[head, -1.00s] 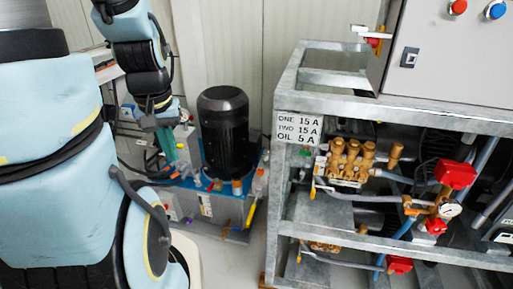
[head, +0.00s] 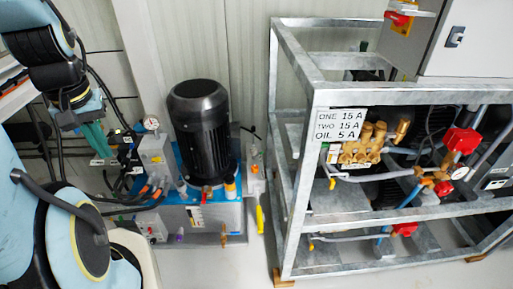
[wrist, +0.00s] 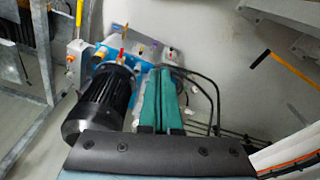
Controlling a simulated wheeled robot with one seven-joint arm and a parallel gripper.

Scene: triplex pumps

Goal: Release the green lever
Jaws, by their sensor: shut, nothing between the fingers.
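I make out no green lever in the wrist view. My gripper (head: 101,153) has teal fingers and hangs at the left of the head view, left of the black motor (head: 203,125) and well away from the rack. In the wrist view my gripper (wrist: 159,75) is shut and empty, its fingers side by side, next to the motor (wrist: 100,103).
The galvanized rack (head: 297,165) has posts and rails around the pumps. A red-capped valve (head: 462,140) and a gauge (head: 460,173) sit right of the pump. A grey cabinet (head: 445,45) stands above. Bare floor (head: 250,262) lies before the motor unit.

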